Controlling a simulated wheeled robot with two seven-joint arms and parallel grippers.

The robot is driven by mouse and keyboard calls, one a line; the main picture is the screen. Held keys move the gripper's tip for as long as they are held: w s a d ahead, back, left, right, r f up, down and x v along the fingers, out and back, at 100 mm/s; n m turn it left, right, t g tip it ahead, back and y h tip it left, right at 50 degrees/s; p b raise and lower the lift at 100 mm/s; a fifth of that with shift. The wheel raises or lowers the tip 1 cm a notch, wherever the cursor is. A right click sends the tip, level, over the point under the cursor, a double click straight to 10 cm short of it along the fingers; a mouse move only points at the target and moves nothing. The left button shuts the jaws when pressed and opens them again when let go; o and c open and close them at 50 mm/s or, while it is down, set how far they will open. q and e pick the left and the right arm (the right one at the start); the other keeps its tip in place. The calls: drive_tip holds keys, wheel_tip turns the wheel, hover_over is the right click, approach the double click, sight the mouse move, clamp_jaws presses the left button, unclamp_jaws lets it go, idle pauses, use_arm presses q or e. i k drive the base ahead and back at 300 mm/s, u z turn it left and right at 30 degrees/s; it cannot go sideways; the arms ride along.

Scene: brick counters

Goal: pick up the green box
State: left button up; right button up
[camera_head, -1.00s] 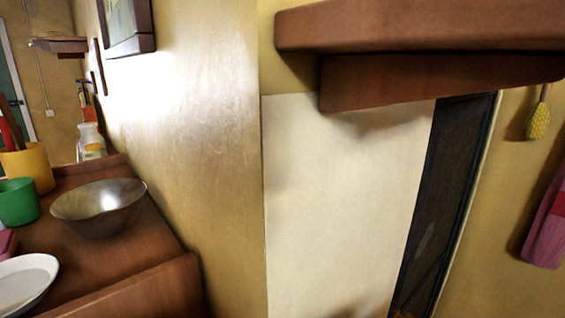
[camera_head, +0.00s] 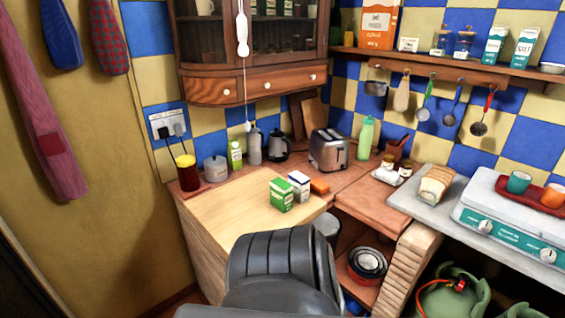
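The green box (camera_head: 281,194), green with white on it, stands upright on the light wooden counter top near its front right part. A white and dark blue box (camera_head: 299,186) stands close behind it to the right. Neither of my grippers shows in the head view. A dark grey rounded shape in the lower middle, in front of the counter, covers part of the counter's front.
An orange block (camera_head: 319,186), a toaster (camera_head: 329,151) and a green bottle (camera_head: 366,138) stand behind the boxes. Bread (camera_head: 436,183) and a stove (camera_head: 512,222) are on the right. The counter left of the green box is clear.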

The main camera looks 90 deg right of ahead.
sight(281, 192)
drive_tip(key=z, duration=0.4)
drive_tip(key=k, duration=0.95)
drive_tip(key=z, duration=1.15)
drive_tip(key=i, duration=0.85)
drive_tip(key=z, duration=0.9)
